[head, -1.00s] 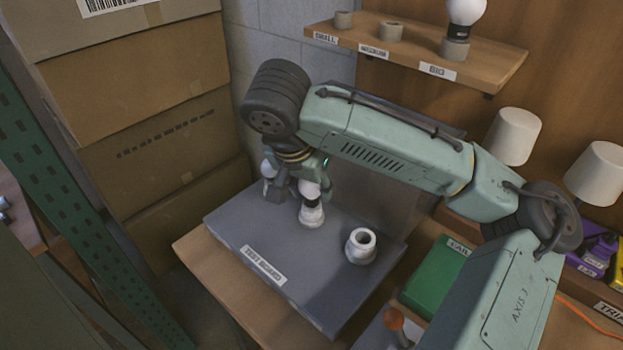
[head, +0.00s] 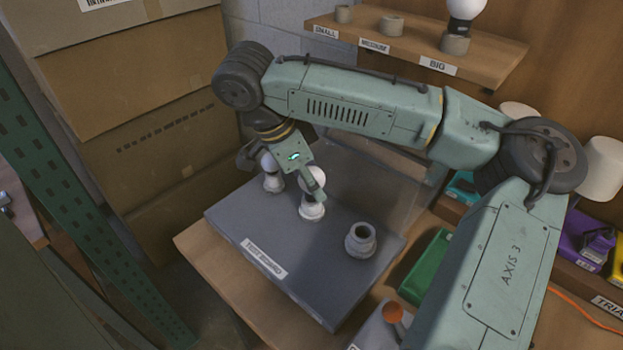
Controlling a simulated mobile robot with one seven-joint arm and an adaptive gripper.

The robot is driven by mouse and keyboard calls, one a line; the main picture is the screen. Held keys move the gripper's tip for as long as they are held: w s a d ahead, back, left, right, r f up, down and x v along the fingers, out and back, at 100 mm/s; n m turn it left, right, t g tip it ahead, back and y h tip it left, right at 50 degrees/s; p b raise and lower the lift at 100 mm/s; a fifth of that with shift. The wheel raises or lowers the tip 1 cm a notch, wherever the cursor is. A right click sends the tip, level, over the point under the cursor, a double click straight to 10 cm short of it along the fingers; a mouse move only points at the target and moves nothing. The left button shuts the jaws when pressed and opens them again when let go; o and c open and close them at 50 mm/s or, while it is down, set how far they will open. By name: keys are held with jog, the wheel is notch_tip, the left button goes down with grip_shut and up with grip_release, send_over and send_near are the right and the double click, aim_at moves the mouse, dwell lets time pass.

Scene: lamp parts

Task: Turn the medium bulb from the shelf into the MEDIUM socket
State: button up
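The grey test board (head: 235,222) lies on the wooden bench and carries three pale sockets. A white bulb (head: 324,180), which looks like the medium one, stands upright at the middle socket (head: 312,210). My gripper (head: 314,188) is at this bulb, with one greenish finger across its front. The other finger is not clear, so I cannot tell whether the gripper is closed on it. A smaller bulb (head: 269,163) stands in the left socket (head: 273,183). The right socket (head: 360,241) is empty. The shelf's MEDIUM holder (head: 390,26) is empty.
The shelf (head: 495,55) also has an empty SMALL holder (head: 343,14) and a bulb (head: 466,8) in the BIG holder (head: 455,43). Cardboard boxes (head: 170,130) stand at the left. A green bin (head: 428,265) and white lampshade (head: 603,168) are at the right.

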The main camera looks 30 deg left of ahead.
jog(key=o, duration=0.5)
jog(key=v, duration=1.2)
jog(key=shift+s, duration=0.15)
